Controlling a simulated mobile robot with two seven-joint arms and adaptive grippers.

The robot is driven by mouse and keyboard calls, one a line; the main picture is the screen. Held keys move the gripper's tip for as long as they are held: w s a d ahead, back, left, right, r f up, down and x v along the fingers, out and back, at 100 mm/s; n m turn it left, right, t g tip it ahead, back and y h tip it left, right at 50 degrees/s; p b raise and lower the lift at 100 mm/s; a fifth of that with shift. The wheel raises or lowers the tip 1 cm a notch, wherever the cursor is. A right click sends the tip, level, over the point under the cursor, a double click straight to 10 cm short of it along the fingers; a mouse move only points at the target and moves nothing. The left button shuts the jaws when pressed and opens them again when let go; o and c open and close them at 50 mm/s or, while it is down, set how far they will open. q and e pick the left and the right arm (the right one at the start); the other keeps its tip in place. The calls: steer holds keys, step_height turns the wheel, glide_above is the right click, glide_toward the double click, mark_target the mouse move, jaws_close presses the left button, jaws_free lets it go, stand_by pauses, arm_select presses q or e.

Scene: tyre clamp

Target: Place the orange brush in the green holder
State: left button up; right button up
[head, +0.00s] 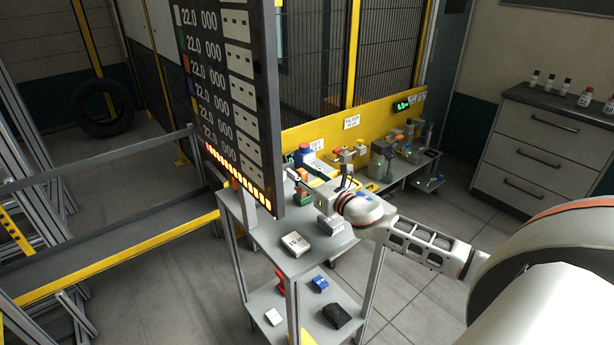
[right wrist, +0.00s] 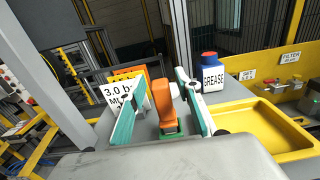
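The orange brush (right wrist: 162,105) stands between the two teal-and-white fingers of my right gripper (right wrist: 165,78) in the right wrist view. Its lower end meets a small green piece (right wrist: 170,136), probably the green holder; I cannot tell whether the brush sits in it or only in front of it. The fingers are spread on either side of the brush, with narrow gaps showing. In the head view my right gripper (head: 325,205) reaches left over the shelf top, and small orange and green shapes by it are too small to separate. My left gripper is not in view.
A blue grease bottle with a red cap (right wrist: 209,72) stands right of the fingers, near a yellow tray (right wrist: 262,128). A white labelled card (right wrist: 122,94) is at the left. In the head view, a large display panel (head: 228,100) stands close beside the shelf (head: 262,232).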

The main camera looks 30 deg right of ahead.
arm_select(q)
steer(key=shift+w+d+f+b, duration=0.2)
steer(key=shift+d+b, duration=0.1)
steer(key=shift+b, duration=0.4)
arm_select(e)
steer(key=shift+s+d+r, duration=0.1)
steer(key=shift+s+d, duration=0.05)
steer(key=shift+s, duration=1.85)
steer(key=shift+s+d, duration=0.15)
steer(key=shift+s, duration=1.85)
steer(key=shift+s+d+r, duration=0.1)
steer(key=shift+s+d, duration=0.05)
steer(key=shift+s, duration=1.85)
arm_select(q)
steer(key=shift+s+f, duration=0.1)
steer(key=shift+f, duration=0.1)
arm_select(e)
steer(key=shift+f, duration=0.1)
